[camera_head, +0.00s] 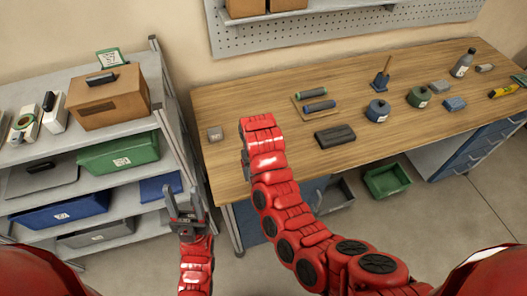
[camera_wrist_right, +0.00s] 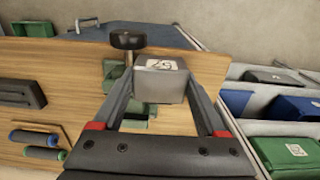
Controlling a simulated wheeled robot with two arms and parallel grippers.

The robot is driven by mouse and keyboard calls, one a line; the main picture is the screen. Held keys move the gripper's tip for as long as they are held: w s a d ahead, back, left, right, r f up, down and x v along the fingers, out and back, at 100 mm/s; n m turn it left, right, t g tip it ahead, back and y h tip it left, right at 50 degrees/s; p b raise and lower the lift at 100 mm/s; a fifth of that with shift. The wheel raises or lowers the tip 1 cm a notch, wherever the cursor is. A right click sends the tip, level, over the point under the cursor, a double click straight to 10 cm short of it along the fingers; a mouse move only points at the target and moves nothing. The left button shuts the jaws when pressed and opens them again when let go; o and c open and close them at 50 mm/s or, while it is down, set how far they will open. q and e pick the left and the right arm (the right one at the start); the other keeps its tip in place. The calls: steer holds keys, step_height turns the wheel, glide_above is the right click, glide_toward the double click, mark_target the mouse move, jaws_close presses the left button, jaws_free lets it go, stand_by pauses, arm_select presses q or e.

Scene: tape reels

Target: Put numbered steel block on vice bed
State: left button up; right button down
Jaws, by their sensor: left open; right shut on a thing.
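The numbered steel block (camera_wrist_right: 160,80), grey with a white label reading 57, is between the two fingers of my right gripper (camera_wrist_right: 165,100), which is shut on it. Green metal parts (camera_wrist_right: 140,122), seemingly the vice, show behind and below the block, with a black round knob (camera_wrist_right: 128,39) beside it. I cannot tell whether the block touches the vice. In the head view, my right arm hides the held block and the vice. My left gripper (camera_head: 184,208) is open and empty, in front of the shelf, left of the workbench.
A dark flat case (camera_head: 335,134) and two rollers (camera_head: 319,106) lie right of my right arm. A shelf (camera_head: 135,190) with bins stands left.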

steer(key=w, duration=0.2)
steer(key=w+d+b, duration=0.1)
steer(key=w, duration=0.3)
steer(key=shift+w+d+f+b, duration=0.15)
steer(key=shift+w+f+b, duration=0.05)
steer(key=shift+f+b, duration=0.15)
steer(key=w+b, duration=0.1)
steer(key=b, duration=0.1)
steer(key=w+b, duration=0.1)
steer(key=b, duration=0.1)
steer(key=w+f+b, duration=0.1)
steer(key=b, duration=0.1)
steer(key=shift+w+d+f, duration=0.1)
steer(key=shift+w+d, duration=0.2)
steer(key=shift+w, duration=0.1)
steer(key=shift+w+d+b, duration=0.15)
steer(key=shift+w+b, duration=0.1)
steer(key=shift+b, duration=0.25)
steer(key=shift+w+r, duration=0.15)
steer(key=shift+r, duration=0.15)
steer(key=b, duration=0.4)
steer(key=shift+w+f, duration=0.2)
steer(key=shift+w, duration=0.2)
step_height(320, 180, down, 3)
steer(key=shift+r+b, duration=0.2)
steer(key=shift+b, duration=0.85)
steer(key=shift+w+f, duration=0.1)
steer(key=shift+f, duration=0.2)
steer(key=shift+r, duration=0.2)
